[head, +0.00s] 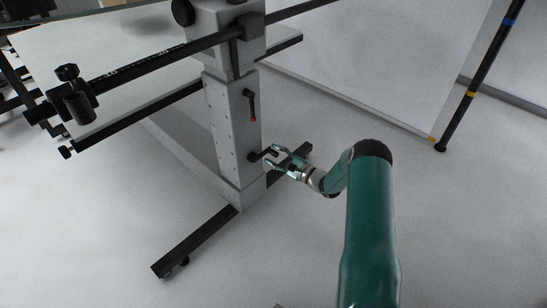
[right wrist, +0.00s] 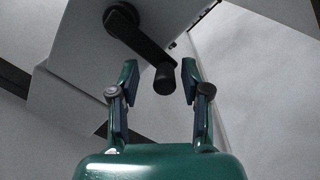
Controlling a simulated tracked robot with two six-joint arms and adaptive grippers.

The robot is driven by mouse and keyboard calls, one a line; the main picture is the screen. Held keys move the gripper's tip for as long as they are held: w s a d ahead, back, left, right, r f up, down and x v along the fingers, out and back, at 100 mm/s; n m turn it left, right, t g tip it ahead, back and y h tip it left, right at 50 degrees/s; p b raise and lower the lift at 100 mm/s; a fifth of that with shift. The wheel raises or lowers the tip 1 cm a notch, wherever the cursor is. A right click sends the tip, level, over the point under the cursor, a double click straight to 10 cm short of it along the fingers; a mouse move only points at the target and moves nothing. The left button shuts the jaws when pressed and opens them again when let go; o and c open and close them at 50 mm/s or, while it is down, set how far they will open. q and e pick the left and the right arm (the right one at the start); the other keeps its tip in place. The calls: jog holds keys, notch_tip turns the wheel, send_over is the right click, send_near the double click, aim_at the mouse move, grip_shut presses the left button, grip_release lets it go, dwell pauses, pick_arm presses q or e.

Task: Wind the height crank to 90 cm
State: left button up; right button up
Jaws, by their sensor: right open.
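The height crank (head: 262,154) is a small black crank low on the right side of the grey column (head: 232,125). In the right wrist view, its black crank arm (right wrist: 143,42) runs from a round hub down to a dark knob (right wrist: 165,79). My right gripper (head: 275,154) is open at the crank. In the right wrist view, the knob sits between the fingertips of this gripper (right wrist: 160,75), with visible gaps on both sides. The height reading cannot be made out. My left gripper is not in view.
A black lever with a red tip (head: 251,106) is higher on the column. A black horizontal bar (head: 160,57) with clamps crosses the column top. Black floor legs (head: 195,240) spread from its base.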

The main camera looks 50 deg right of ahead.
jog(key=s, duration=1.2)
jog(key=shift+d, duration=0.45)
